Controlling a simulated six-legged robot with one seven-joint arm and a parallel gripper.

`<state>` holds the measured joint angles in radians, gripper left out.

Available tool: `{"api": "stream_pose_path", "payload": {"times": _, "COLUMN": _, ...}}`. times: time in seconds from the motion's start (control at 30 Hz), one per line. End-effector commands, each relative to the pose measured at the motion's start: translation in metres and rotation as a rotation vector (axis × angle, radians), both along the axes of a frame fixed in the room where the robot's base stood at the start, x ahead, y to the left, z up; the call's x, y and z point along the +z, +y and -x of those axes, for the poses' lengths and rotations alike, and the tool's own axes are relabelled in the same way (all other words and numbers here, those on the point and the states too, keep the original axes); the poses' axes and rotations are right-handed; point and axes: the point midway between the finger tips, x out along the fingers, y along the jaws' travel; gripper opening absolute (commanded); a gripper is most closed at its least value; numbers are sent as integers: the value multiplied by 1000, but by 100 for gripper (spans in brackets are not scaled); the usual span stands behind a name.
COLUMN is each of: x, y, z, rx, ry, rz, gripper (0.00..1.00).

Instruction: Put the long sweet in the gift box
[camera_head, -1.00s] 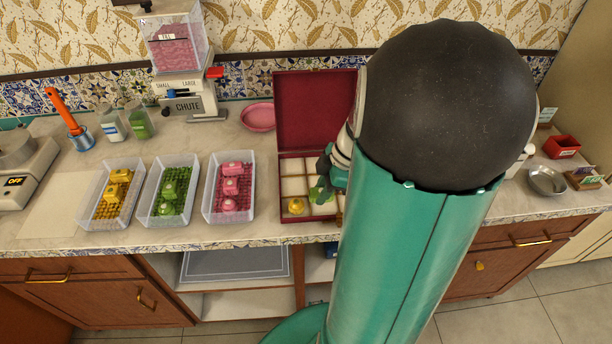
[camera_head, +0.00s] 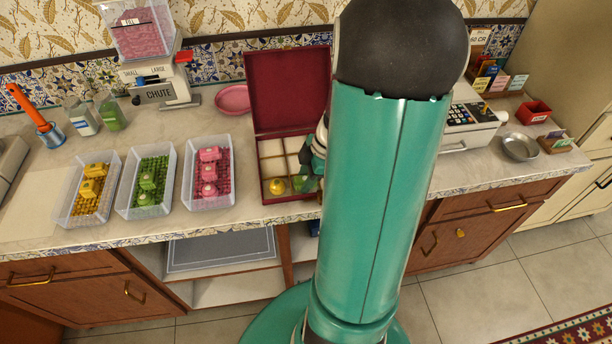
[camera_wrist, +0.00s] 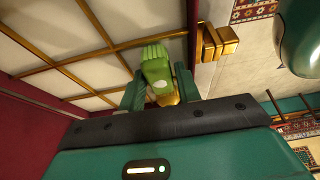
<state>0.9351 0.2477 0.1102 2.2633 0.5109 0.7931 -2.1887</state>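The gift box (camera_head: 287,92) is dark red, with its lid raised and cream compartments split by gold dividers. A round yellow sweet (camera_head: 277,186) sits in its front left compartment. A green sweet (camera_head: 299,184) shows beside it, at the front of the box. In the wrist view this green sweet (camera_wrist: 156,68) looks long and ridged, with a pale spot, between the fingers of my gripper (camera_wrist: 160,88). The fingers appear to touch its sides. Its underside is hidden, so I cannot tell whether it rests on the box floor. My arm hides the right part of the box.
Left of the box stand three clear trays with pink (camera_head: 232,180), green (camera_head: 120,195) and yellow (camera_head: 66,205) sweets. A pink plate (camera_head: 233,98) and a chute dispenser (camera_head: 160,88) are behind. A cash register (camera_head: 480,122) and metal bowl (camera_head: 520,148) stand right.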

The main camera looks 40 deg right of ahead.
Motion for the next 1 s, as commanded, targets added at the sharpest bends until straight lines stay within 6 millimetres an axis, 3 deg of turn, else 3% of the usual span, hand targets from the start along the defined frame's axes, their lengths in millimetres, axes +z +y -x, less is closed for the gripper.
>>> {"api": "stream_pose_path", "payload": {"times": 0.27, "x": 1, "y": 0, "z": 0, "rx": 1, "ry": -1, "rz": 1, "gripper": 33}}
{"api": "stream_pose_path", "payload": {"times": 0.43, "x": 14, "y": -4, "z": 2, "rx": 0, "ry": -3, "rz": 4, "gripper": 33}}
{"api": "stream_pose_path", "payload": {"times": 0.8, "x": 84, "y": -28, "z": 18, "rx": -1, "ry": -3, "rz": 4, "gripper": 33}}
{"api": "stream_pose_path", "payload": {"times": 1.0, "x": 110, "y": -37, "z": 24, "rx": -1, "ry": -1, "rz": 3, "gripper": 33}}
